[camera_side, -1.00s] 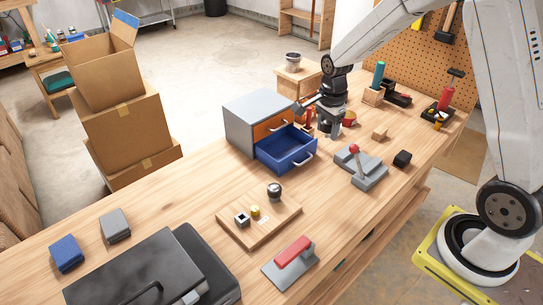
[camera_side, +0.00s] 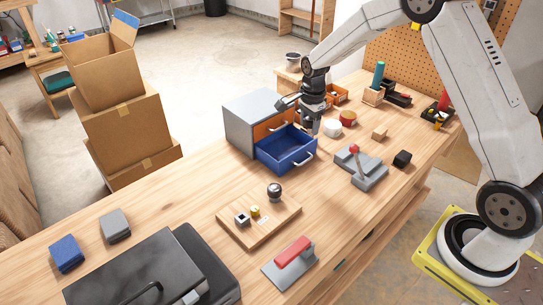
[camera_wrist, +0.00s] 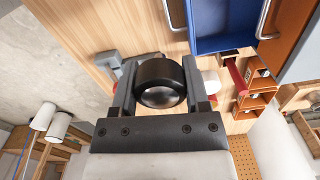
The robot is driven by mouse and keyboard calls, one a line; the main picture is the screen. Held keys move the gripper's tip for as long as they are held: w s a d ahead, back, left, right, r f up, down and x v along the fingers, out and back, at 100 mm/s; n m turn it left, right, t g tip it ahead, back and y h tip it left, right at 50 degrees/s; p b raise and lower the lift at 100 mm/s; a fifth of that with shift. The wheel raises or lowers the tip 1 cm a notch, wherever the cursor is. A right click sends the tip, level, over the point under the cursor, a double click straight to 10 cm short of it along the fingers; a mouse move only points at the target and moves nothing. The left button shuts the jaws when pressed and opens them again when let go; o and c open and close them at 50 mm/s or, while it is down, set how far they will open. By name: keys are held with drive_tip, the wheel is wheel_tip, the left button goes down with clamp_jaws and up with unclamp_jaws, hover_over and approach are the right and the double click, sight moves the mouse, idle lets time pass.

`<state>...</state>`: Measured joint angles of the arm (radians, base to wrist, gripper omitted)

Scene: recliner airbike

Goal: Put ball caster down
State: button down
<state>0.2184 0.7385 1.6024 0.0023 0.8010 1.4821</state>
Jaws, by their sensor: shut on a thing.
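My gripper (camera_side: 311,126) is above the table, close to the right side of the open blue drawer (camera_side: 287,148). In the wrist view my gripper (camera_wrist: 160,88) is shut on the ball caster (camera_wrist: 161,82), a black round housing with a shiny metal ball. The ball faces the wrist camera and one finger is on each side of the housing. In the side view the caster is too small and dark to make out clearly. The blue drawer also shows in the wrist view (camera_wrist: 222,22), beyond the caster and to the right.
The grey cabinet (camera_side: 249,112) stands left of my gripper. Orange bins (camera_side: 337,93) are behind. A red-knobbed lever (camera_side: 354,150) stands in front right. Bare table lies between drawer and lever.

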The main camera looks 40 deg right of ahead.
drive_tip(key=w+d+f, duration=0.1)
drive_tip(key=w+f, duration=0.4)
drive_tip(key=f, duration=0.1)
drive_tip(key=shift+w, duration=0.4)
drive_tip(key=shift+w+d+f, duration=0.1)
drive_tip(key=shift+w+f, duration=0.05)
drive_tip(key=shift+f, duration=0.8)
drive_tip(key=shift+w+f, duration=0.1)
drive_tip(key=shift+f, duration=0.8)
drive_tip(key=shift+f, duration=0.6)
drive_tip(key=shift+c, duration=0.4)
unclamp_jaws()
wheel_tip(320, 180, up, 13)
drive_tip(key=shift+r, duration=0.15)
